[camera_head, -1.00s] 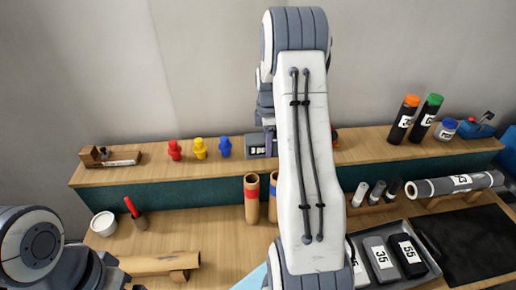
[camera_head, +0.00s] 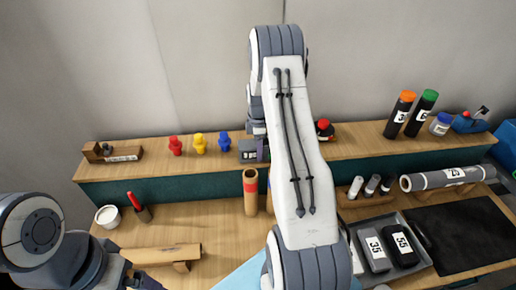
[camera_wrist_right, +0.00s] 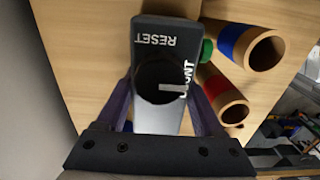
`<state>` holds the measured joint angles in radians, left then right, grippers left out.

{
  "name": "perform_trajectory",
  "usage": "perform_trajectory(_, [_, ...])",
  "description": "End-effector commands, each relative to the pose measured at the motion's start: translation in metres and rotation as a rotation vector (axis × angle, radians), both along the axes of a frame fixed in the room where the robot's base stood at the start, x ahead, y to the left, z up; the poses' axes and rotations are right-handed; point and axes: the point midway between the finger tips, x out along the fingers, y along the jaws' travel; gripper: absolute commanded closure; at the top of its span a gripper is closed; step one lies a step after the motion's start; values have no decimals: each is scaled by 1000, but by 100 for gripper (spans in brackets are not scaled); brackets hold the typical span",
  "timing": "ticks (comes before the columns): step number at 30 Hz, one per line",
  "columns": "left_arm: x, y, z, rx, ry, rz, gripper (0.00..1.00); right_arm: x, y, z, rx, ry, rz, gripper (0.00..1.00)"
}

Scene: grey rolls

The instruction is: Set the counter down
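The counter (camera_head: 249,151) is a dark grey box at the front edge of the raised shelf in the head view. In the right wrist view the counter (camera_wrist_right: 160,55) shows its RESET and COUNT lettering and a round black part. My right gripper (camera_head: 262,149) has its purple fingers on both sides of the counter, and in the wrist view the gripper (camera_wrist_right: 162,105) appears shut on it. Whether the counter touches the shelf is unclear. My left arm shows at the left edge; its fingers are not visible.
The shelf (camera_head: 370,143) holds red (camera_head: 175,146), yellow (camera_head: 199,143) and blue (camera_head: 224,142) pieces and a red-topped item (camera_head: 324,129). Below stand a red-banded tube (camera_head: 250,195) and a blue-banded tube (camera_wrist_right: 250,45). A grey tray (camera_head: 425,262) lies right.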

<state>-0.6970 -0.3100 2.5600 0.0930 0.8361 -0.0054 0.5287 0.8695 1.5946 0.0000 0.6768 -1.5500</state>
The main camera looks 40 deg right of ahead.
Motion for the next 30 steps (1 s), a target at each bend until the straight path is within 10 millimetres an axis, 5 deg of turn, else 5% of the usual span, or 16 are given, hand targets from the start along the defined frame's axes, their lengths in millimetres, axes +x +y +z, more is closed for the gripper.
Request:
perform_trajectory(1, [0, 0, 0, 0, 0, 0, 0, 0, 0, 0, 0, 0, 0, 12])
perform_trajectory(2, [0, 0, 0, 0, 0, 0, 0, 0, 0, 0, 1, 1, 0, 2])
perform_trajectory(16, [0, 0, -4, 0, 0, 0, 0, 1, 0, 11, -2, -3, 0, 2])
perform_trajectory(30, [0, 0, -39, 0, 1, 7, 0, 0, -1, 103, -2, -3, -1, 2])
